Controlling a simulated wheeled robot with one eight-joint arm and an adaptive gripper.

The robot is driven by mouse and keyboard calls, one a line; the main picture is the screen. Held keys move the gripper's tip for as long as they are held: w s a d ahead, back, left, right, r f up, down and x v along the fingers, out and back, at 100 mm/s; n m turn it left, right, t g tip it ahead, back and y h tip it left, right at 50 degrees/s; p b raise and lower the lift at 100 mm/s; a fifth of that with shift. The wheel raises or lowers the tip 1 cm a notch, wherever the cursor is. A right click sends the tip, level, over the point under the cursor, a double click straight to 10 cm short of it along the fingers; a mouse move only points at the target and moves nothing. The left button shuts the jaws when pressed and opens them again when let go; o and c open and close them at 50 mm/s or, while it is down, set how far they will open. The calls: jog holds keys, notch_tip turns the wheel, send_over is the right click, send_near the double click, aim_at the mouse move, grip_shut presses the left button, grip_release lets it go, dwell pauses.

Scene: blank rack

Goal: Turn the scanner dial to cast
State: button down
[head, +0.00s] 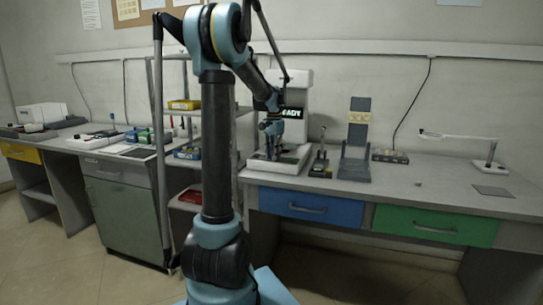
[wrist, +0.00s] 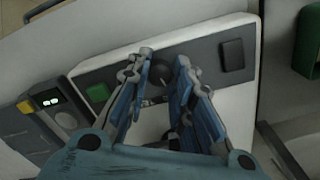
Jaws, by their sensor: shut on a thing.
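The scanner (head: 297,88) is a white upright machine on the bench, with a dark display whose visible letters read "ADY". In the wrist view its dark front panel (wrist: 205,52) carries a round dark dial (wrist: 159,78). My gripper (wrist: 163,66) has its two blue fingers on either side of the dial and is shut on it. The fingers hide part of the dial, and I cannot read any position labels. In the head view my gripper (head: 272,130) is in front of the scanner, above its base, and the dial is hidden there.
The panel also has a green button (wrist: 97,93) and a dark square button (wrist: 233,53). A unit with a small lit display (wrist: 50,101) is at left. Right of the scanner are a grey stand (head: 356,165) and a desk lamp (head: 488,164). The bench's right part is mostly clear.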

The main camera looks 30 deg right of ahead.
jog(key=n, duration=0.5)
jog(key=shift+n, duration=0.4)
jog(key=shift+w+n, duration=0.1)
jog(key=shift+n, duration=0.2)
jog(key=c, duration=1.4)
grip_release()
jog(key=shift+o, duration=0.2)
jog(key=shift+r, duration=0.1)
notch_tip(320, 180, up, 12)
